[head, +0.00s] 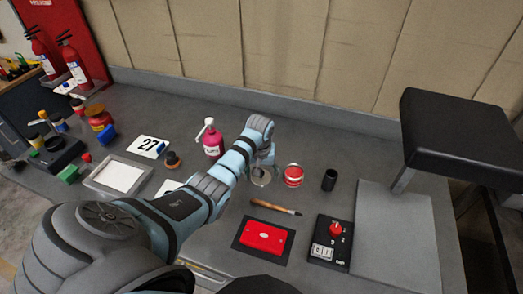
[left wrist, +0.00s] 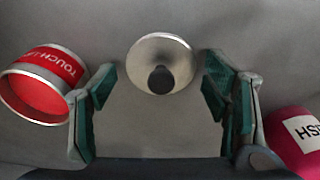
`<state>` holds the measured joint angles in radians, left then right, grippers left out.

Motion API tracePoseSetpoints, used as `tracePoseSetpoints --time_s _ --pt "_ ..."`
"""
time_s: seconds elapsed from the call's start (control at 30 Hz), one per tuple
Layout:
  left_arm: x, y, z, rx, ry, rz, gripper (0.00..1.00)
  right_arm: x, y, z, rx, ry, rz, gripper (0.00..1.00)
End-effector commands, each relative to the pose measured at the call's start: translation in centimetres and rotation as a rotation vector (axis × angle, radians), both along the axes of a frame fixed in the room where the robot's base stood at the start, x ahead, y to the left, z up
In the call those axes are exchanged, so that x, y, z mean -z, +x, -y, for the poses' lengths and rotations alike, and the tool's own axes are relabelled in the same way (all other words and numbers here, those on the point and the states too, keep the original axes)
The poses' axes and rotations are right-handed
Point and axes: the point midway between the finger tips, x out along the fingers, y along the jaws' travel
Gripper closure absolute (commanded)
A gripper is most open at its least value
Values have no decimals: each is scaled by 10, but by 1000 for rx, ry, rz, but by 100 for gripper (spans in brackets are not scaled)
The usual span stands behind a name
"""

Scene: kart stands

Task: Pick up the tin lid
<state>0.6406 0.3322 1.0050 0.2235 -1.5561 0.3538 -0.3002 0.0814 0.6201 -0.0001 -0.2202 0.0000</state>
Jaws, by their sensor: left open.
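My right gripper is not in view.
A red open tin (head: 293,177) stands close right of the gripper, with a black cup (head: 329,180) beyond. A pink pump bottle (head: 212,144) is to the left. A brush (head: 275,207), red box (head: 264,237) and black seat (head: 460,135) are nearby.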

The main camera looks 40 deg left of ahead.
Motion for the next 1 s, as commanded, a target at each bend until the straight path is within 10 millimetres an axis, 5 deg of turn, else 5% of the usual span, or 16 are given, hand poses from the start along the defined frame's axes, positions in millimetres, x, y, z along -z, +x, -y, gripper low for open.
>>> tracePoseSetpoints --time_s 0.13,0.37,0.53,0.6,0.7,1.0 --pt "-1 0 0 0 1 1 32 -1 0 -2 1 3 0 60" --pt "-2 0 0 0 0 0 68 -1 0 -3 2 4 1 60" --pt "-1 0 0 0 0 -1 74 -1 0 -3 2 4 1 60" --pt "-1 -1 0 0 0 -2 91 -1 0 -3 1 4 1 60" --pt "-1 -1 0 0 -1 -3 100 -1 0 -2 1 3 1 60" --pt "0 -2 0 0 -1 -5 100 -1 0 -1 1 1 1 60"
